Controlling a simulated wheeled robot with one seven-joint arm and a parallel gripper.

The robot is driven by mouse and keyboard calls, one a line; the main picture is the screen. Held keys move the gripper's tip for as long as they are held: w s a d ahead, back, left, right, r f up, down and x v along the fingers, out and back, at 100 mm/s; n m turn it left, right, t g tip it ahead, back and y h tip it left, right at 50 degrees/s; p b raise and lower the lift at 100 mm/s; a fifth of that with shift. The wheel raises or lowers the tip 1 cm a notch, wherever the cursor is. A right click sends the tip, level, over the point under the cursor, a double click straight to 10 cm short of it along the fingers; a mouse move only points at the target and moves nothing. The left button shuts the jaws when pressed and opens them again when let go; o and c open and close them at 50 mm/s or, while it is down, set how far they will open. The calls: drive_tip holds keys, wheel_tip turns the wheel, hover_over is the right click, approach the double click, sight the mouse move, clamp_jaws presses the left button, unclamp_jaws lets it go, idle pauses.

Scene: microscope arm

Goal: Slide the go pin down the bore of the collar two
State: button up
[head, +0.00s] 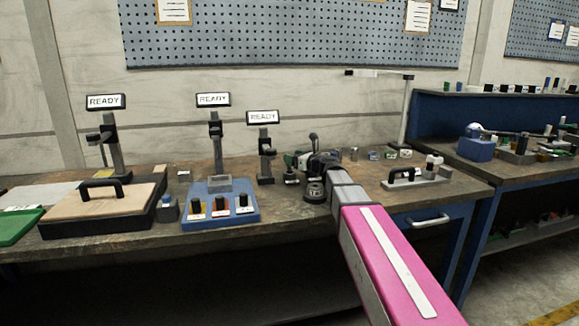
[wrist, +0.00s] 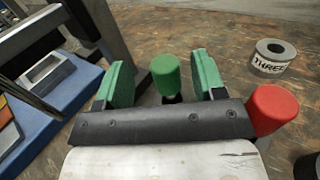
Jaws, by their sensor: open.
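The go pin, as far as I can tell, is the green-capped cylinder (wrist: 166,72). It stands upright in the wrist view between the two green finger pads of my gripper (wrist: 165,80). My gripper is open, with a gap on each side of the green cap. The pin's lower part is hidden behind the dark gripper bar. A grey collar labelled THREE (wrist: 272,60) stands at the upper right, its bore facing up. In the head view my gripper (head: 304,161) is over the middle of the bench. I cannot make out collar two.
A red-capped cylinder (wrist: 271,106) stands right beside my gripper. A blue base (wrist: 50,88) and a dark upright (wrist: 97,30) are close on the left. The head view shows several READY stands (head: 213,100), a blue box (head: 220,217) and a handled plate (head: 415,180).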

drive_tip(key=x, duration=0.4)
drive_tip(key=shift+w+a+f, duration=0.1)
drive_tip(key=shift+w+f, duration=0.2)
drive_tip(key=shift+w, duration=0.05)
drive_tip(key=c, duration=1.1)
drive_tip(key=shift+r, duration=0.15)
